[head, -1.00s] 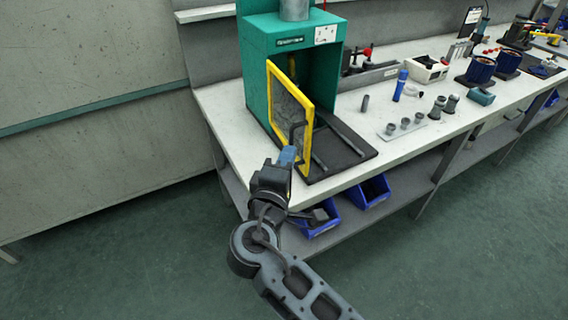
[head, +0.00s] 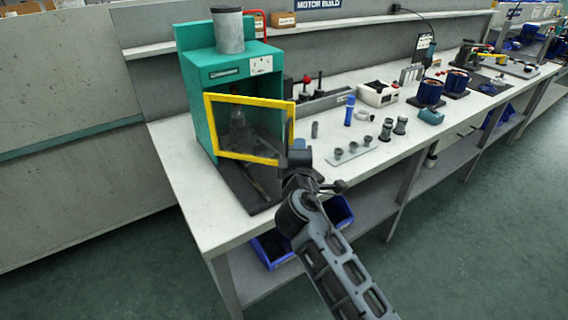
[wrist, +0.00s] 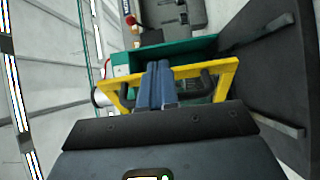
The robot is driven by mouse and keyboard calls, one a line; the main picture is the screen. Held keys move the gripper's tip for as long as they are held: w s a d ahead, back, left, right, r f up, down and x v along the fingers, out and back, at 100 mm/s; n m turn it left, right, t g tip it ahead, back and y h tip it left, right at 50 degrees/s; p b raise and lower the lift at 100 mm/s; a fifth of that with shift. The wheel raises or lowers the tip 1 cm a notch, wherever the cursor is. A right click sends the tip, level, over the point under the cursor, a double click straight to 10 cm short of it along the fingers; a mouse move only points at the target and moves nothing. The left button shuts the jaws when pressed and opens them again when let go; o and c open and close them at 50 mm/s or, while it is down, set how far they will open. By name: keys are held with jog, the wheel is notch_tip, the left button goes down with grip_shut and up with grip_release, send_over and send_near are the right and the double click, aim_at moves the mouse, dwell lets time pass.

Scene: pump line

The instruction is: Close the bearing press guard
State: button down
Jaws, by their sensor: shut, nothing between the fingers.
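The bearing press (head: 195,100) is a teal housing at the left end of the bench. Its guard (head: 245,159), a clear panel in a yellow frame, stands across the front of the opening in the head view, its right side swung out from the housing. My gripper (head: 298,148) is shut and empty beside the guard's right edge. In the wrist view the shut fingers (wrist: 159,70) lie over the yellow frame (wrist: 222,78), between the two ends of the dark handle (wrist: 207,82). Whether they touch the guard cannot be told.
The press's dark base plate (head: 240,190) reaches toward the bench's front edge. A tray with small grey parts (head: 352,152) and a blue bottle (head: 349,110) stand to the right. Blue bins (head: 272,250) sit on the shelf below. The floor in front is clear.

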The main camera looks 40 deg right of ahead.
jog(key=w+d, duration=0.3)
jog(key=d, duration=0.2)
jog(key=shift+w+d, duration=0.25)
jog(key=shift+w, duration=0.15)
jog(key=shift+a, duration=0.1)
dwell(0.8)
